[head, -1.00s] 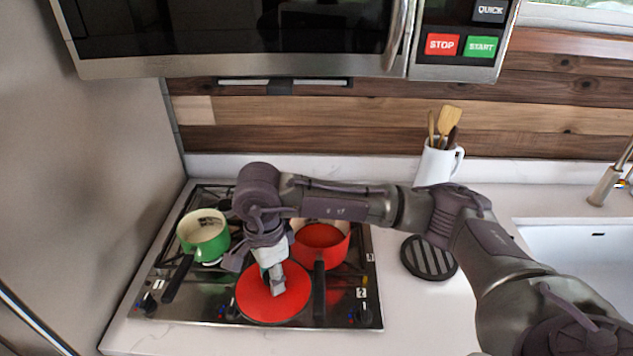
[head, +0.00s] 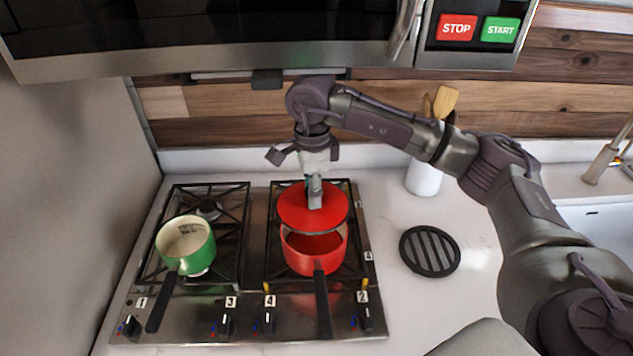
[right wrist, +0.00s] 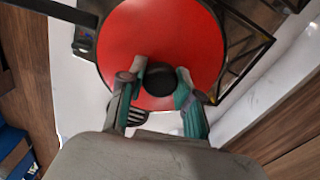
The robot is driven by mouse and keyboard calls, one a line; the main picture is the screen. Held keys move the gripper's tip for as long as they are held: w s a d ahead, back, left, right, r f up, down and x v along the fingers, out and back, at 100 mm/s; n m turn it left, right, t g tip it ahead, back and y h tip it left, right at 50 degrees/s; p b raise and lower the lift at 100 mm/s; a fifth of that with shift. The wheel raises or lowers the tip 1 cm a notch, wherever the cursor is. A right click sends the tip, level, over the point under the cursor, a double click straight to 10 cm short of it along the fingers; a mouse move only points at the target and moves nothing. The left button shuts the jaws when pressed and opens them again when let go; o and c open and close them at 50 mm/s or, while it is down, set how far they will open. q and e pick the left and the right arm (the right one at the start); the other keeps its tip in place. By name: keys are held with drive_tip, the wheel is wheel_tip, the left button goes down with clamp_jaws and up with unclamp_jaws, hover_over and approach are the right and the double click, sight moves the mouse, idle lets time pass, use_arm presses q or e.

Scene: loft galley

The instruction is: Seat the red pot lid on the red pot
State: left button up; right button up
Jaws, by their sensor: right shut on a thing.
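My right gripper (head: 314,196) is shut on the dark knob (right wrist: 158,80) of the red pot lid (head: 289,209). The lid is held above the red pot (head: 313,262), toward its back side, and hides the rear of the rim. The pot's front wall and part of its open inside show below the lid, so the two look apart. The pot stands on the right side of the stove with its black handle (head: 323,305) toward the front. In the right wrist view the lid's red top (right wrist: 160,35) fills the upper middle. My left gripper is out of view.
A green pot (head: 187,243) stands on the stove's left side, handle forward. A round black trivet (head: 430,251) and a white utensil jug (head: 424,178) are on the counter to the right. The microwave (head: 210,40) overhangs the stove; a wooden backsplash (head: 230,113) is behind.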

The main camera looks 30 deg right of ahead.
drive_tip(key=shift+s+r, duration=0.1)
drive_tip(key=shift+s, duration=0.05)
drive_tip(key=shift+s+f, duration=0.15)
drive_tip(key=shift+f, duration=0.2)
drive_tip(key=shift+f+b, duration=0.35)
drive_tip(key=shift+b, duration=0.05)
drive_tip(key=shift+f, duration=0.35)
wheel_tip(320, 180, down, 2)
drive_tip(key=shift+f+b, duration=0.25)
drive_tip(key=shift+b, duration=0.5)
drive_tip(key=shift+f+b, duration=0.45)
drive_tip(key=shift+b, duration=0.05)
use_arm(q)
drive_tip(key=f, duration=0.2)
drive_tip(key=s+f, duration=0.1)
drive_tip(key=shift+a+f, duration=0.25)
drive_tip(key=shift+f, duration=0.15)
use_arm(e)
drive_tip(key=shift+f, duration=0.3)
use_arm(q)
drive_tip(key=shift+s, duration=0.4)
